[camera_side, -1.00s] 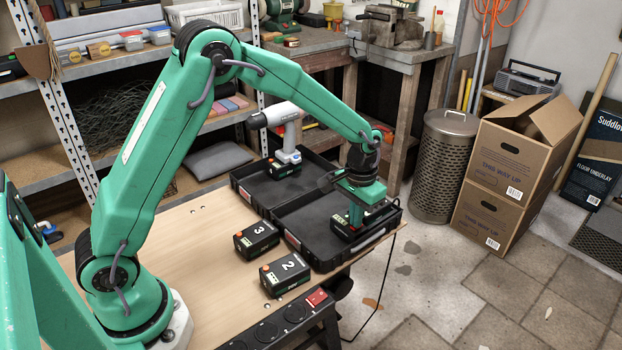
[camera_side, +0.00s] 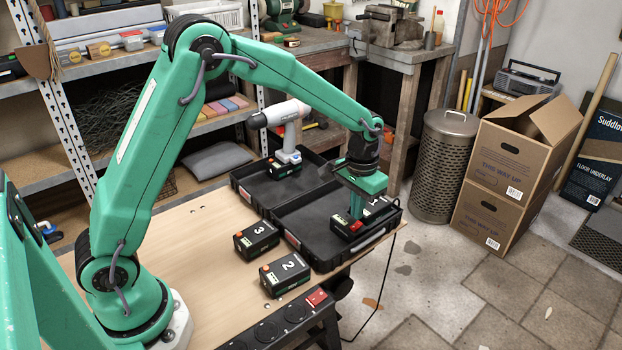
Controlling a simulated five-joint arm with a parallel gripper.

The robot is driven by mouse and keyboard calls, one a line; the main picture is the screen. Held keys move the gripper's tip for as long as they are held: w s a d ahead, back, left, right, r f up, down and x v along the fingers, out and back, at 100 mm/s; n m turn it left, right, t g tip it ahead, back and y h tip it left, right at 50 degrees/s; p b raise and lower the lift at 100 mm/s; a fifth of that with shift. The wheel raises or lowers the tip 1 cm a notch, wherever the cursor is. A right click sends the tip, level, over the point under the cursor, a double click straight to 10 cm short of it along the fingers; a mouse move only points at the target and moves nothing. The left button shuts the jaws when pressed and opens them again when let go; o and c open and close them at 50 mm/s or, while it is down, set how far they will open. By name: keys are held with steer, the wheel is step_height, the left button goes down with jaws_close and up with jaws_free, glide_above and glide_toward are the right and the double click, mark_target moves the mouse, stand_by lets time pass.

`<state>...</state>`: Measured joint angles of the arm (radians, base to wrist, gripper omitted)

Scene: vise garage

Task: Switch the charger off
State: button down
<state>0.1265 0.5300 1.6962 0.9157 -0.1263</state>
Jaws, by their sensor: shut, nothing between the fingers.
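A black charger (camera_side: 347,237) sits in the right half of the open black case. A battery with a label (camera_side: 378,208) shows on or at it, partly behind my gripper. A small red patch (camera_side: 357,226) shows on the charger's near side, and a pale green patch (camera_side: 341,228) lies to its left. My gripper (camera_side: 355,215) points down just over the charger, its fingers shut and empty. Their tips look very close to the red patch; I cannot tell whether they touch.
Batteries marked 3 (camera_side: 257,240) and 2 (camera_side: 285,273) stand on the wooden table (camera_side: 195,260), left of the case (camera_side: 293,228). A drill (camera_side: 285,130) stands in the case's far half. A power strip (camera_side: 290,320) with a red switch lies along the front edge. A black cable hangs at right.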

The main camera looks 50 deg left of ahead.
steer(key=shift+r, duration=2.1)
steer(key=s+a+r+t, duration=0.3)
steer(key=s+a+r, duration=0.1)
steer(key=s+r, duration=0.85)
steer(key=s+a+t, duration=0.2)
steer(key=s, duration=1.1)
steer(key=shift+t, duration=0.3)
